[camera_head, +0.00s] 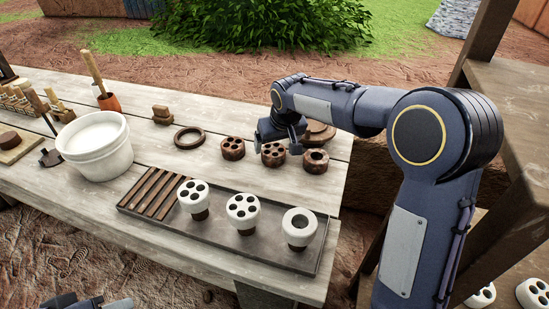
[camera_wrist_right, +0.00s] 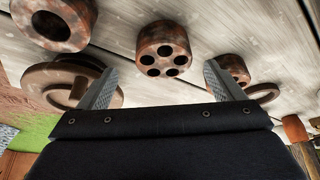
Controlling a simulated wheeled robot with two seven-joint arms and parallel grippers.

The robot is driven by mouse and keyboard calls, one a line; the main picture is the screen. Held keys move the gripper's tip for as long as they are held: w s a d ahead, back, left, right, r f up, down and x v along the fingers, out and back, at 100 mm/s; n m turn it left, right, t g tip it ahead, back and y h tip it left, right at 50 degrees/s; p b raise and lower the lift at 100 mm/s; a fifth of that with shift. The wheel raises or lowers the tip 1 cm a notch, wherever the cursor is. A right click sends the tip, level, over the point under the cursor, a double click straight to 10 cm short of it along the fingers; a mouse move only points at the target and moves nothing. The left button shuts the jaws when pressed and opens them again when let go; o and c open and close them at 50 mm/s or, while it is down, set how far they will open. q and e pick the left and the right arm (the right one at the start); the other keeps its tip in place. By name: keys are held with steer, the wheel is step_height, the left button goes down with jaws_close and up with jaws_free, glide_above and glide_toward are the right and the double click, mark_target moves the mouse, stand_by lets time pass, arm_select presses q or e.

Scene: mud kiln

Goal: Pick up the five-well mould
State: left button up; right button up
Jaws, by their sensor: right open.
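The five-well mould (camera_wrist_right: 164,45) is a short brown, rusty-looking cylinder with several dark holes in its face. In the head view it is the middle one (camera_head: 273,157) of three brown moulds in a row on the table. My right gripper (camera_head: 280,141) is just behind and above it. In the right wrist view my gripper's two fingers (camera_wrist_right: 160,85) are spread apart with nothing between them, and the mould lies beyond the gap, apart from both. My left gripper (camera_head: 92,303) shows only in part at the bottom edge; its jaws are unclear.
A many-holed mould (camera_head: 232,148) stands left of it and a single-hole mould (camera_head: 315,161) right. A round knobbed disc (camera_head: 320,132) is behind. A tray (camera_head: 268,246) with white-topped pieces lies in front. A ring (camera_head: 189,138) and white bucket (camera_head: 97,152) are farther left.

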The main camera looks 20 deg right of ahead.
mark_target(274, 150)
steer(key=x, duration=0.1)
steer(key=b+x, duration=0.1)
steer(key=x, duration=0.1)
steer(key=shift+a+f+b, duration=0.25)
steer(key=shift+f+b, duration=0.05)
steer(key=shift+r, duration=0.1)
steer(key=c, duration=1.1)
steer(key=shift+c, duration=0.6)
steer(key=shift+r, duration=0.15)
